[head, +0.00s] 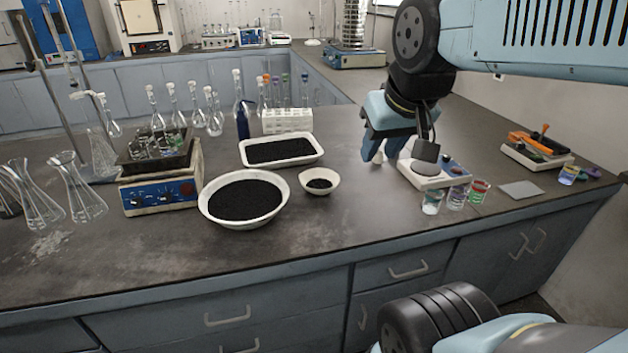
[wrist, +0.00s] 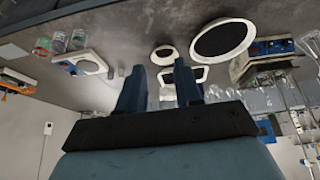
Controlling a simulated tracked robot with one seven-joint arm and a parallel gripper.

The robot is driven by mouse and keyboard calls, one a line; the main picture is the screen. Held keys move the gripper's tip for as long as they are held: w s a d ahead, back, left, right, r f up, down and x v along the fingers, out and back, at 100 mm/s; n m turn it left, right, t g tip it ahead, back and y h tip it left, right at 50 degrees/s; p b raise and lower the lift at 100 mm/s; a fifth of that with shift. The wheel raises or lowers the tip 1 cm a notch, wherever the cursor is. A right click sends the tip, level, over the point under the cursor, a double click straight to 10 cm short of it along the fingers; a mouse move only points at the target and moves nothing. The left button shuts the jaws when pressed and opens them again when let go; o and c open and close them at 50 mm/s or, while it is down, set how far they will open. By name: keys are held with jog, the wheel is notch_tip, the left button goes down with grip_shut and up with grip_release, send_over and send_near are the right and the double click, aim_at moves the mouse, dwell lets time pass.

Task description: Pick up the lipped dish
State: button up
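The small round white dish (head: 319,190), which I take for the lipped dish, stands upright on the dark bench with black grains in it. It also shows in the wrist view (wrist: 164,60), beyond the fingertips. My gripper (head: 377,150) hangs right of the dish in the head view, apart from it. In the wrist view my gripper (wrist: 160,80) has its two fingers apart with nothing held between them.
A large white bowl (head: 220,214) and a rectangular white tray (head: 298,162), both with black grains, stand close left and behind. A white device (head: 428,182) and small beakers (head: 456,198) are at right. Bench front is clear.

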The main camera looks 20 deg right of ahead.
jog(key=w+f+n+g+h, duration=0.1)
jog(key=w+f+n, duration=0.15)
jog(key=w, duration=0.65)
jog(key=n+h, duration=0.4)
jog(key=n, duration=0.3)
send_near(310, 188)
jog(key=shift+m, duration=0.25)
jog(key=shift+x, duration=5.3)
jog(key=shift+w+a, duration=0.1)
jog(key=shift+w, duration=0.1)
grip_shut()
jog(key=shift+r, duration=0.1)
